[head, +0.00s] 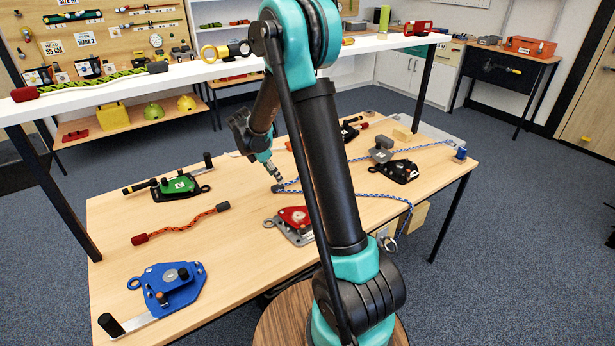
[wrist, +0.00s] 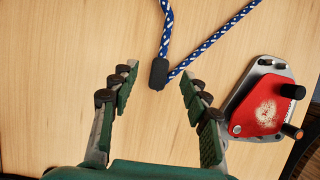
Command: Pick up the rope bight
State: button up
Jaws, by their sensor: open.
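The blue and white rope (head: 345,193) lies on the wooden table and runs from a black end piece toward the right edge, where part of it hangs over the front. In the wrist view two strands of the rope (wrist: 207,44) meet at the black end piece (wrist: 158,73). My gripper (wrist: 157,78) is open and empty. Its fingertips stand on either side of the black end piece in that view, with no contact visible. In the head view my gripper (head: 276,177) is low over the table at the rope's left end. My arm hides part of the rope.
A red device (wrist: 262,104) lies just right of my gripper in the wrist view. A black device (head: 394,171) and a grey block (head: 381,155) lie near the rope. Green (head: 180,186) and blue (head: 167,287) devices and an orange rope (head: 183,224) lie left. A white shelf (head: 190,72) runs above the table's back.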

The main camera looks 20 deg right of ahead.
jog(key=x, duration=0.5)
jog(key=shift+s, duration=0.1)
jog(key=shift+c, duration=0.4)
jog(key=c, duration=1)
